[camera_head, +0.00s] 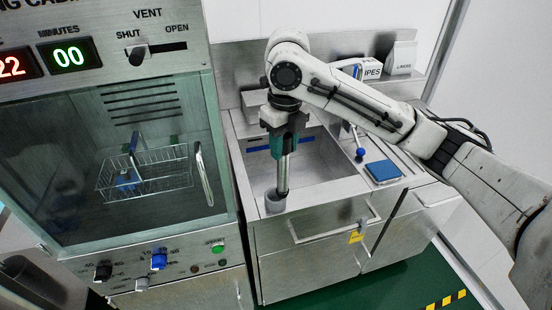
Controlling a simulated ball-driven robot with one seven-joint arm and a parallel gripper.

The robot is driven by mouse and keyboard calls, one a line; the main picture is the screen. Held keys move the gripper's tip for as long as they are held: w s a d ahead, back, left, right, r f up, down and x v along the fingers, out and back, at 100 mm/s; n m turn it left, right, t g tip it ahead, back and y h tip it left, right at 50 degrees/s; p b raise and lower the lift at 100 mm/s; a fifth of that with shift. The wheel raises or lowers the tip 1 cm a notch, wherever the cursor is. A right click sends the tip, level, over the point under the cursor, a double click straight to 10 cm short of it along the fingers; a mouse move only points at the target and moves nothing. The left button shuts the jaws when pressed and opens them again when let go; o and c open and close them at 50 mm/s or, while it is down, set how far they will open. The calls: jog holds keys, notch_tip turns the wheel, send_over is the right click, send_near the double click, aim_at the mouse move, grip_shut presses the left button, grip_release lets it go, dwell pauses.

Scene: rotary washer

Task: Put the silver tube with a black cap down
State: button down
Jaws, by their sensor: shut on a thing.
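My gripper (286,150), with teal fingers, points down over the sink unit and is shut on the silver tube (283,175). The tube hangs nearly upright below the fingers. Its lower end looks dark and is close to a short grey round piece (275,202) at the sink's front left rim. I cannot tell whether the two touch. The tube's upper part is hidden by the fingers, and I cannot clearly make out the black cap.
The steel sink basin (325,175) lies behind and right of the tube. A blue pad (383,171) lies on the right counter. A glass-fronted cabinet (120,160) with a wire basket (150,172) stands close on the left.

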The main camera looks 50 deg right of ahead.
jog(key=w+f+p, duration=0.1)
jog(key=w+f, duration=0.2)
jog(key=f, duration=0.3)
jog(key=shift+d+f, duration=0.3)
jog(key=shift+f, duration=0.05)
jog(key=shift+f, duration=0.15)
jog(key=c, duration=0.7)
grip_release()
jog(key=shift+c, duration=0.2)
notch_tip(320, 180, up, 12)
jog(key=b, duration=0.1)
jog(key=shift+s+r, duration=0.15)
jog(key=shift+r, duration=0.05)
